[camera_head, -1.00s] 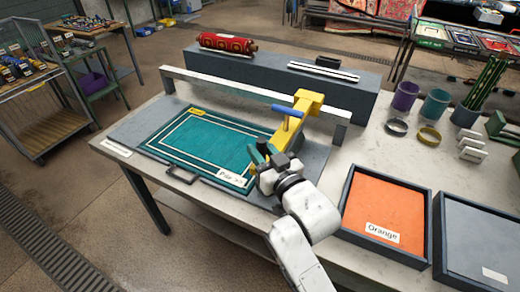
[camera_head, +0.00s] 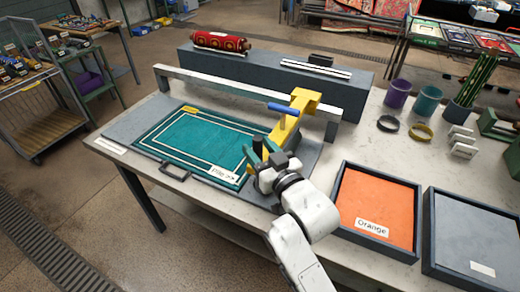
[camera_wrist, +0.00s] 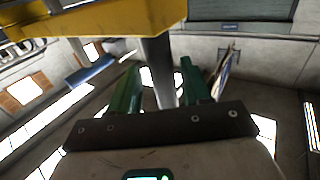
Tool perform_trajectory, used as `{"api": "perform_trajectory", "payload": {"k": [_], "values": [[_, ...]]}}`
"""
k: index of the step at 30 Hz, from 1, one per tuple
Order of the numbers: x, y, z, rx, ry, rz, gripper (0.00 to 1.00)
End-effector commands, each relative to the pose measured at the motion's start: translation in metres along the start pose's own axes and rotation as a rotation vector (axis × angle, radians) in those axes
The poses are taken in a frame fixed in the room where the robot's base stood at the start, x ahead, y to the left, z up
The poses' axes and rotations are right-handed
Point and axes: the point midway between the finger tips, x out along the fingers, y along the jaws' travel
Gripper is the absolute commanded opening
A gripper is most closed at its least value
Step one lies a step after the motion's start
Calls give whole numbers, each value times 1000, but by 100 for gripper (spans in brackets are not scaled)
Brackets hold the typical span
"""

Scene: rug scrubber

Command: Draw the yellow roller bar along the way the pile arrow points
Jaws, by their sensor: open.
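The yellow roller bar (camera_head: 304,101) stands over the right end of the green rug (camera_head: 188,137), with a blue handle (camera_head: 283,109) on top. A white pile label (camera_head: 222,172) lies at the rug's near right corner; its small arrow marks seem to point right. My gripper (camera_head: 265,153) is open, just in front of the yellow bar, and hides its lower near part. In the wrist view, a grey post (camera_wrist: 157,72) shows between my green fingers (camera_wrist: 160,90), below the yellow bar (camera_wrist: 110,18). I cannot tell whether the fingers touch the post.
A grey rail (camera_head: 235,90) runs behind the rug, before a grey block (camera_head: 270,70) bearing a red rolled rug (camera_head: 220,41). An orange tray (camera_head: 341,190) and a grey tray (camera_head: 431,230) stand right of my arm. A dark handle (camera_head: 174,171) sits at the rug's near edge.

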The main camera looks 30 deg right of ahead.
Motion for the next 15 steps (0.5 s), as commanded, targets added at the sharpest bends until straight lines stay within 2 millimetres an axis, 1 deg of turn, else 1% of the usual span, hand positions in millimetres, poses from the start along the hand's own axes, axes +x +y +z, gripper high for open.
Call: {"api": "perform_trajectory", "payload": {"k": [4,7,11,15], "values": [[-3,-1,0,0,0,-1,48],[-13,-1,2,0,0,-1,48],[-36,0,3,0,-1,-1,48],[-63,0,3,0,-2,-1,48]]}}
